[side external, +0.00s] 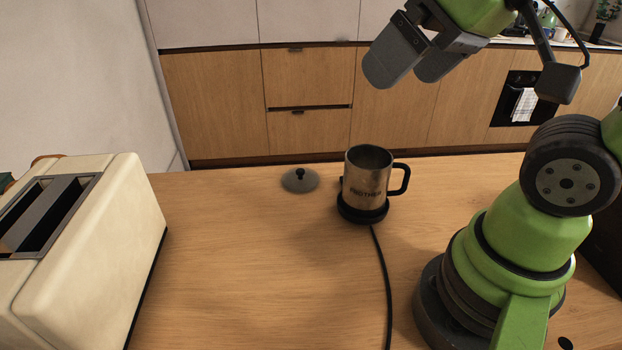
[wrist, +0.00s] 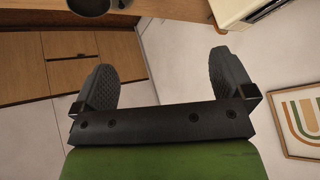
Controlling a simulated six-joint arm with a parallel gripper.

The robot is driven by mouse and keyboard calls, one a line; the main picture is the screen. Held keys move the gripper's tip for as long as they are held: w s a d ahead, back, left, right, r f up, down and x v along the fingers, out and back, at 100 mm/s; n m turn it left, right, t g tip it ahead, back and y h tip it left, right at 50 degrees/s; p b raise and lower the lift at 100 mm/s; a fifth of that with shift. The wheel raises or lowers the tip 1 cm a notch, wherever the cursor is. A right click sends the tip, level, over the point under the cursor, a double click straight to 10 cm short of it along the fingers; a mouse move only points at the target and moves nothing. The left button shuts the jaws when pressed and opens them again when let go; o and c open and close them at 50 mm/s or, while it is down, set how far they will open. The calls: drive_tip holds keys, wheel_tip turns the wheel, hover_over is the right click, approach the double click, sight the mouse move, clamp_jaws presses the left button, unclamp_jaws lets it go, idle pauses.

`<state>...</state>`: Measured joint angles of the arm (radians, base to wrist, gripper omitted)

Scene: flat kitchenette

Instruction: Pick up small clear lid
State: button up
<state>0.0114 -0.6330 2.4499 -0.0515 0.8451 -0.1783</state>
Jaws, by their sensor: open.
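The small clear lid (side external: 300,182) looks greyish and see-through, with a black knob on top. It lies flat on the wooden table, left of a metal mug (side external: 366,172) and apart from it. My gripper (side external: 408,72) is raised high above the table, up and to the right of the lid in the side view. Its two dark pads are apart with nothing between them. The wrist view also shows the open gripper (wrist: 164,72), facing cupboards and wall. I cannot make out the lid in the wrist view.
The mug has a black handle and stands on a black round base (side external: 362,208); a black cable (side external: 384,270) runs from it to the front. A cream toaster (side external: 110,235) stands at the left. The table (side external: 250,260) between toaster and cable is clear.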

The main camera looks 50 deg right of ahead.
drive_tip(key=w+d+f+n+g+h, duration=0.1)
drive_tip(key=w+d+f+n+h, duration=0.2)
drive_tip(key=w+n, duration=0.65)
drive_tip(key=n+g, duration=0.2)
drive_tip(key=n, duration=2.2)
hover_over(301, 170)
drive_tip(key=s, duration=0.2)
drive_tip(key=f, duration=2.2)
drive_tip(key=shift+a+f, duration=0.1)
drive_tip(key=shift+a, duration=0.25)
drive_tip(key=shift+m, duration=0.25)
drive_tip(key=shift+x, duration=3)
drive_tip(key=shift+w+a, duration=0.1)
drive_tip(key=shift+c, duration=0.2)
drive_tip(key=c, duration=0.5)
